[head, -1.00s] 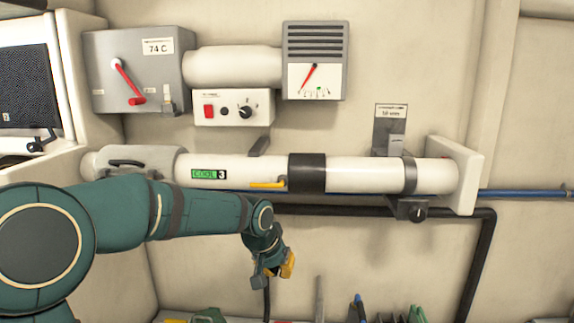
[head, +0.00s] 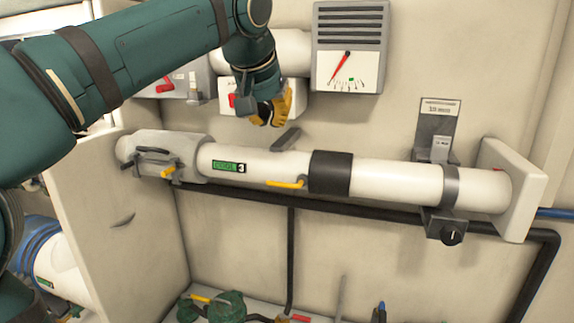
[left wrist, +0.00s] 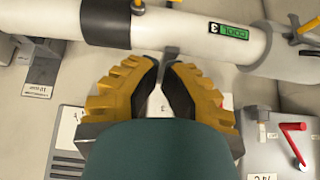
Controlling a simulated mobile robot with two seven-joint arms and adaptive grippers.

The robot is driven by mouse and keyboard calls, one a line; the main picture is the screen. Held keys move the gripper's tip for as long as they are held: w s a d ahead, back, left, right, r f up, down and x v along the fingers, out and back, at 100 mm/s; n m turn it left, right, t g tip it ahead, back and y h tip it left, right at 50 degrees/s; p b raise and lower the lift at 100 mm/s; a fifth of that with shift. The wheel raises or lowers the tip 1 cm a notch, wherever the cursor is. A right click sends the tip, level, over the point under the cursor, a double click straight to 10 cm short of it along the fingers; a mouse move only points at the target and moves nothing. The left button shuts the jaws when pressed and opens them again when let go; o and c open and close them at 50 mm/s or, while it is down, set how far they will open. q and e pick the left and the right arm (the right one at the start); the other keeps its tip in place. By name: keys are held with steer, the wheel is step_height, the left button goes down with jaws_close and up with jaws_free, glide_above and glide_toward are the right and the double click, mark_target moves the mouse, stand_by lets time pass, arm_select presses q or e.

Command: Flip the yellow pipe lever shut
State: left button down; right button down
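A white pipe (head: 390,180) labelled COOL 3 runs along the wall. A short yellow lever (head: 287,184) lies along its lower front, left of a black band. Another yellow handle (head: 168,171) sticks out under the grey fitting at the pipe's left end. Which one the task means, I cannot tell. In the left wrist view these show as one yellow piece (left wrist: 138,6) at the top edge and another (left wrist: 309,26) at the right. My left gripper (head: 269,121) is open and empty, above the pipe and apart from both. My right gripper is not in view.
A gauge box (head: 348,50) and a switch box hang above the pipe. A grey bracket (head: 286,139) stands up behind the pipe close to my left gripper. A black hose (head: 400,219) runs below. Clutter lies on the floor. The wall below the pipe is mostly clear.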

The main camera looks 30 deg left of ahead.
arm_select(q)
steer(key=b+x, duration=0.1)
steer(key=x, duration=0.9)
steer(key=shift+w+f, duration=0.15)
steer(key=shift+f, duration=0.1)
step_height(320, 180, down, 3)
steer(key=shift+r, duration=0.25)
steer(key=shift+s+f+b, duration=0.3)
steer(key=shift+s+f, duration=0.1)
steer(key=shift+f, duration=0.25)
steer(key=shift+w, duration=0.1)
